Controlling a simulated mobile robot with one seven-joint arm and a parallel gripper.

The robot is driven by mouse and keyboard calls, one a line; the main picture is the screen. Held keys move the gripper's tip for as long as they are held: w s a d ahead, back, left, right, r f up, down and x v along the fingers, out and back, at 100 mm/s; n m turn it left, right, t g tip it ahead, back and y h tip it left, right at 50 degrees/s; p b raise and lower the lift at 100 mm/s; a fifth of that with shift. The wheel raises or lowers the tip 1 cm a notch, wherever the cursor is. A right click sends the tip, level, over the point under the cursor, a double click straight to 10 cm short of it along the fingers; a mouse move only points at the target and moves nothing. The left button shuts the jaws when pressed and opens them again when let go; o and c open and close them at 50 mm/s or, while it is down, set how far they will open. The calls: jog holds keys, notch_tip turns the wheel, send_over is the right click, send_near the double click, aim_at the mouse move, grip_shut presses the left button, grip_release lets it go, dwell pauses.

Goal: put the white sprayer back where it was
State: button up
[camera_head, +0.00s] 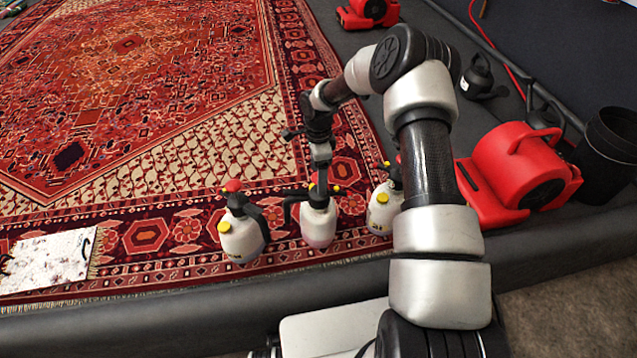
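Three white sprayers with black tops stand close together near the front edge of the red patterned rug (140,238). The left sprayer (241,240) has a red knob and a yellow cap. The middle sprayer (317,224) is right below my gripper (321,183), which points down and overlaps its top. The right sprayer (381,214) is partly hidden behind my arm. I cannot tell whether my gripper touches or holds the middle sprayer, nor whether its fingers are open. Whether the middle sprayer rests on the rug or is slightly raised is also unclear.
A red blower (520,165) stands right of my arm, beside a black bin (608,150). Another red blower (368,12) is at the top. A black can-like object (480,78) sits near a red hose.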

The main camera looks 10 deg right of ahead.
notch_tip(320, 180, up, 5)
jog(key=shift+r+p, duration=0.2)
jog(key=shift+p, duration=0.15)
jog(key=s+r+n+t+h, duration=0.1)
jog(key=s+r+n, duration=0.25)
jog(key=r, duration=0.55)
jog(key=s+d+r+n+t, duration=0.1)
jog(key=s+r+n, duration=0.3)
jog(key=r, duration=0.5)
jog(key=s+r+n+t+h, duration=0.1)
jog(key=s+r+n, duration=0.1)
jog(key=s+r, duration=0.55)
jog(key=shift+s+r+n+t+y+p, duration=0.4)
jog(key=shift+s+r+n, duration=1.6)
jog(key=shift+s, duration=2.7)
jog(key=shift+s+r+n+t+y+p, duration=0.2)
jog(key=shift+s+r+n+t+y, duration=0.35)
jog(key=shift+s+r+n, duration=2.8)
jog(key=s+r+m+p, duration=0.2)
jog(key=s+r+p, duration=0.1)
jog(key=r+p, duration=1.5)
jog(key=shift+a+t+p, duration=0.35)
jog(key=shift+p, duration=0.5)
